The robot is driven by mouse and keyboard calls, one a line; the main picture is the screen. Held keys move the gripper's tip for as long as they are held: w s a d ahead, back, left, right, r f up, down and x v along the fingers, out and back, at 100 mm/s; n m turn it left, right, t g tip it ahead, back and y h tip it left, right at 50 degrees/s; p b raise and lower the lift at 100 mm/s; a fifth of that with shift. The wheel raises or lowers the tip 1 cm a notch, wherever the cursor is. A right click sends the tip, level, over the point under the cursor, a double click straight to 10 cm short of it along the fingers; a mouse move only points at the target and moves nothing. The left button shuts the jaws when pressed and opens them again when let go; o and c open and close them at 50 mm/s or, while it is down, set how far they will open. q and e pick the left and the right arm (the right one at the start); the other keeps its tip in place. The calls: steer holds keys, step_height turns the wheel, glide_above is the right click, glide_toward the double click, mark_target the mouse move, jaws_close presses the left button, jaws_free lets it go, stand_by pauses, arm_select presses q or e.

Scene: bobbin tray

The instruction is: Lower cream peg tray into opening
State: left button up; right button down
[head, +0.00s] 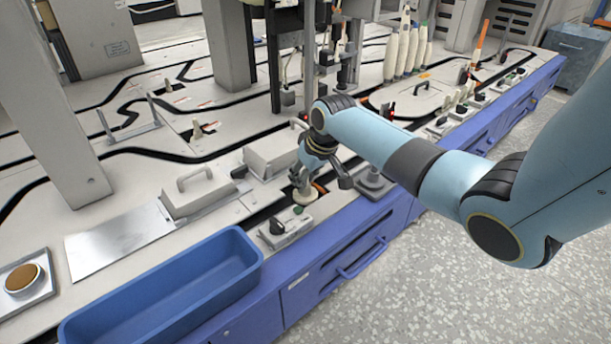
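A small cream round piece with a flat base (307,196), which looks like the peg tray, is directly below my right gripper (308,182), near the front edge of the bench. The gripper points down and its fingers partly hide the top of the cream piece. I cannot tell whether they close on it or whether it touches the surface below. A dark slot in the bench (264,216) shows just left of the cream piece; I cannot tell whether this is the opening. My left gripper is not in view.
A blue open bin (165,290) stands at the front left. A grey box with a dark knob (284,228) sits close in front of the gripper. Metal covers with handles (197,191) lie to its left. Several cream bobbins (406,50) stand at the back, near grey machine posts (228,45).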

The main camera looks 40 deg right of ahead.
steer(key=shift+f+b, duration=0.3)
steer(key=shift+f, duration=0.35)
stand_by(0.4)
steer(key=c, duration=1.3)
jaws_free()
steer(key=shift+c, duration=0.2)
